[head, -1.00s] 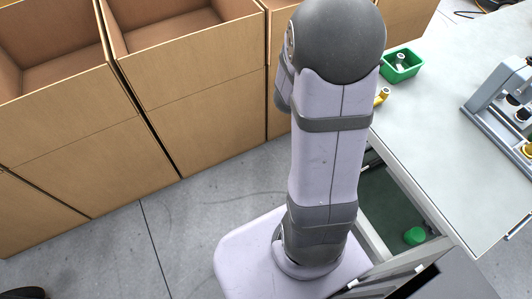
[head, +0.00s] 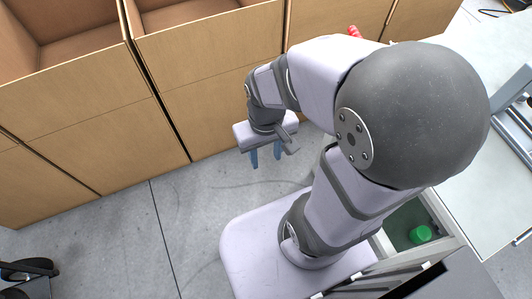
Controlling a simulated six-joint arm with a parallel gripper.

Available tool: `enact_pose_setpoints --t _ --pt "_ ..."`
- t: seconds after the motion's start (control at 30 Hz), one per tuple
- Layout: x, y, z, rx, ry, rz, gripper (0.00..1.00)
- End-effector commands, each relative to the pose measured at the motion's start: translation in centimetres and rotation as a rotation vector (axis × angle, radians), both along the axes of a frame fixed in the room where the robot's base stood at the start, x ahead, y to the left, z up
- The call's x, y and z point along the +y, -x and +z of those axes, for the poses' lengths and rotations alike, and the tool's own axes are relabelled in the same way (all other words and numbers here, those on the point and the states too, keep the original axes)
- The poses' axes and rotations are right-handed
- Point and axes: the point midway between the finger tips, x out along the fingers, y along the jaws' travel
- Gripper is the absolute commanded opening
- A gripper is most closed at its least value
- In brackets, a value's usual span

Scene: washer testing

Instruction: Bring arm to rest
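My gripper (head: 265,161) hangs at the end of my folded arm, above the floor and in front of the cardboard boxes. Its two blue fingers point down with a gap between them, and nothing shows between them. My arm bends at a large grey joint and reaches toward the left. That joint covers much of the table.
Large open cardboard boxes (head: 215,75) stand in a row at the back. A red item (head: 354,31) shows by the right-hand boxes. The pale table (head: 482,207) is at right, with a grey fixture (head: 515,120). A green round object (head: 421,234) is low beside it. Floor (head: 95,235) at left is open.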

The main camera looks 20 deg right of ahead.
Motion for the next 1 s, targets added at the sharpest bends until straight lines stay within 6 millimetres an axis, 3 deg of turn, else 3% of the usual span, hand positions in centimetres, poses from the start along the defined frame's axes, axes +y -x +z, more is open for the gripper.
enact_pose_setpoints --t 0.33,0.47,0.67,1.0 --pt "0.0 0.1 0.1 0.004 0.002 0.003 0.39" --pt "0.0 0.1 1.0 0.004 0.002 0.003 0.39" --pt "0.0 0.1 4.5 0.003 0.001 0.003 0.39" --pt "0.0 0.1 12.1 0.003 0.001 0.005 0.39"
